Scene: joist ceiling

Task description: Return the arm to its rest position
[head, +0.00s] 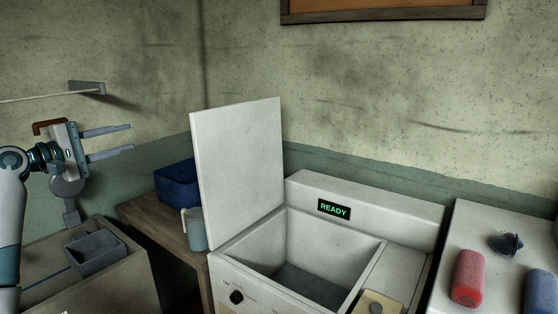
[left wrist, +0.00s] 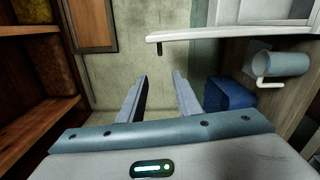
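My left gripper (head: 130,140) is raised at the left of the head view, above a grey-brown box and to the left of the white machine. Its two fingers are apart with nothing between them. In the left wrist view the same gripper (left wrist: 160,80) also shows parted, empty fingers, with the wall beyond them. My left arm (head: 12,220) comes in at the left edge of the head view. My right gripper is in neither view.
A white machine (head: 232,267) stands with its lid (head: 240,165) up and a lit READY display (head: 334,209). A blue bin (head: 178,186) and a grey-blue mug (head: 194,230) sit left of it. Red (head: 468,279) and blue (head: 541,292) cylinders lie on the right-hand surface.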

